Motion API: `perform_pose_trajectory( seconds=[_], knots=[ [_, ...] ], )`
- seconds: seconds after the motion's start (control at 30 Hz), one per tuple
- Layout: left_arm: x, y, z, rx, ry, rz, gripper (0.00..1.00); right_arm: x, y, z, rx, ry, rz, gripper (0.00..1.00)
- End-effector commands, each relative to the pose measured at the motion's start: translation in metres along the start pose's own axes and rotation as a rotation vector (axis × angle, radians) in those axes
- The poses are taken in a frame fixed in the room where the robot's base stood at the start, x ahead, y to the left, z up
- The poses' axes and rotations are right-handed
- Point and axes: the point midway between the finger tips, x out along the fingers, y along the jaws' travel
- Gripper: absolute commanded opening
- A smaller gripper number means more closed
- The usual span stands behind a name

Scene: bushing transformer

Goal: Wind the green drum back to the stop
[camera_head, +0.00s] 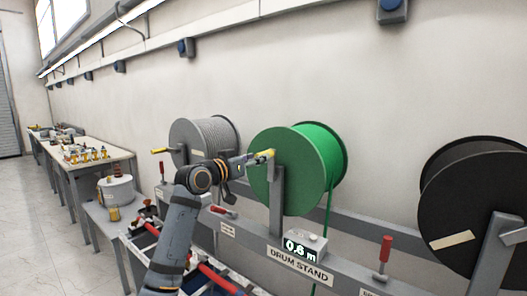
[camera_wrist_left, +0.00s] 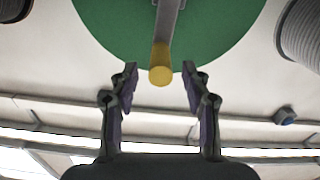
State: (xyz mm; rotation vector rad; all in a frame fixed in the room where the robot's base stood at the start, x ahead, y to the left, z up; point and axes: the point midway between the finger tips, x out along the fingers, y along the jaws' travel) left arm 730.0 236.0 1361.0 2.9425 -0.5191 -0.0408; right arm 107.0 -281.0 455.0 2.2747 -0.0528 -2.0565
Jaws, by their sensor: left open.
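The green drum (camera_head: 296,172) sits on the stand in the middle of the head view, with green cable hanging from its right side. Its yellow crank handle (camera_head: 262,156) is at the drum's front face. My left gripper (camera_head: 243,162) is just left of this handle. In the left wrist view the green drum (camera_wrist_left: 170,30) fills the top, and the yellow handle end (camera_wrist_left: 160,76) shows between the open fingertips of the left gripper (camera_wrist_left: 158,92), with gaps on both sides. The stand's display (camera_head: 300,248) seems to read 0.6 m. My right gripper does not show.
A grey drum (camera_head: 204,135) stands left of the green one and a black drum (camera_head: 475,195) to its right. Red-handled levers (camera_head: 385,250) stick up from the drum stand (camera_head: 345,272).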

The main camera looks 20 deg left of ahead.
Motion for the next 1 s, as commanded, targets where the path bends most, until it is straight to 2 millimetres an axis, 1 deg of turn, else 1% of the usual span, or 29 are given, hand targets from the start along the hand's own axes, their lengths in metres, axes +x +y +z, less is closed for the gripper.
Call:
perform_pose_trajectory(
  seconds=[0.03, 0.1, 0.23, 0.37, 0.57, 0.67, 0.93, 1.0],
  knots=[
    [0.011, 0.001, -0.005, -0.004, -0.001, 0.001, 0.48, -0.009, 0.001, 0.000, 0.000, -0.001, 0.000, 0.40],
    [0.023, 0.002, -0.004, -0.003, 0.000, 0.002, 0.48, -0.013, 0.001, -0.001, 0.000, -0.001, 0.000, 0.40],
    [0.038, 0.000, -0.002, -0.002, 0.000, 0.000, 0.48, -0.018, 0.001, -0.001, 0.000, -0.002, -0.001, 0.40],
    [0.044, 0.000, 0.000, 0.002, 0.000, -0.001, 0.48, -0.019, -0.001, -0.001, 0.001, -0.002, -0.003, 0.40],
    [0.044, 0.000, 0.001, 0.002, 0.000, -0.001, 0.48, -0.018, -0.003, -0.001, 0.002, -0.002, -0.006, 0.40],
    [0.044, 0.000, 0.001, 0.002, 0.000, -0.001, 0.37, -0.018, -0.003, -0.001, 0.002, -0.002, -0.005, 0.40],
    [0.044, 0.000, 0.001, 0.001, 0.000, -0.001, 0.00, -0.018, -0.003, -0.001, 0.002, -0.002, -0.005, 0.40],
    [0.044, 0.000, 0.001, 0.001, 0.000, -0.001, 0.00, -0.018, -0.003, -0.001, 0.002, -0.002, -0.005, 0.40]
  ],
)
